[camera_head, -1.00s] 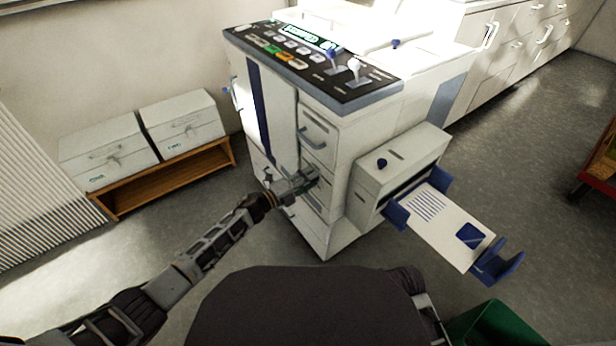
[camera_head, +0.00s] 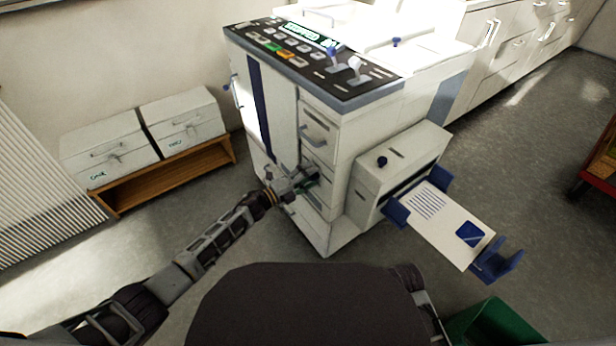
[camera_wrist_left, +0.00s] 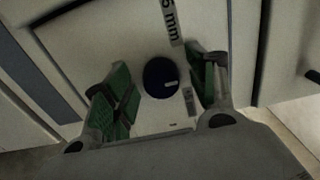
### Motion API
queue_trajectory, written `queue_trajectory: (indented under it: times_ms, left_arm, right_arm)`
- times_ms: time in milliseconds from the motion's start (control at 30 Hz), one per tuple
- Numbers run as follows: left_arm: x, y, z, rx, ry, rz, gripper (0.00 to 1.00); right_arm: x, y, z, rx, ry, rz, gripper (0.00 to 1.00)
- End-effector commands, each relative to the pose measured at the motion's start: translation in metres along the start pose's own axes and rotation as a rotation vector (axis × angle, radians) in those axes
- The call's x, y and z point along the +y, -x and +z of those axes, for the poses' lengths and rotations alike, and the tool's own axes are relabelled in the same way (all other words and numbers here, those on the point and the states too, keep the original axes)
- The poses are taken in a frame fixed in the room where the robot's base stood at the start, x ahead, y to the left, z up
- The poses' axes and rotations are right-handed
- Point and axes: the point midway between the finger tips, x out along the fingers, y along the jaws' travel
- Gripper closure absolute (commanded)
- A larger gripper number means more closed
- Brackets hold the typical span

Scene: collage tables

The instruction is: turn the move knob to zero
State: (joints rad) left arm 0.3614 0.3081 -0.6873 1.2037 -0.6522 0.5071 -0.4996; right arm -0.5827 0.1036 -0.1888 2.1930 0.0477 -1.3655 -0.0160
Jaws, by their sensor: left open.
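A dark blue round knob (camera_wrist_left: 160,77) sits on a pale panel in the left wrist view. A small white mark shows on its face. A label with "mm" (camera_wrist_left: 172,20) is printed above it, and a smaller scale strip (camera_wrist_left: 189,101) lies to its lower right. My left gripper (camera_wrist_left: 163,92) is open, with its green-padded fingers on either side of the knob and apart from it. In the head view my left gripper (camera_head: 308,180) is at the front of the white machine (camera_head: 375,125) and hides the knob. My right gripper is not in view.
A control panel (camera_head: 300,62) with buttons and two levers tops the machine. An output tray holding a printed sheet (camera_head: 440,225) sticks out at the right. Two white boxes (camera_head: 108,150) stand on a wooden shelf (camera_head: 170,180) at the left. A green bin (camera_head: 495,325) is at lower right.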

Motion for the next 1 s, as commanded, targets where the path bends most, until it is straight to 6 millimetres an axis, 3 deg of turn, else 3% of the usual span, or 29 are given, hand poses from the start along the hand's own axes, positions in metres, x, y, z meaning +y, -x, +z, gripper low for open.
queue_trajectory:
  times_ms: [367, 1000]
  left_arm:
    - [0.001, 0.011, 0.000, 0.001, 0.001, 0.001, 0.43]
    - [0.001, 0.084, 0.000, -0.001, 0.001, 0.002, 0.43]
  right_arm:
    - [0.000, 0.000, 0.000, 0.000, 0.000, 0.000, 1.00]
    - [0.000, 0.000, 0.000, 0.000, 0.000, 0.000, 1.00]
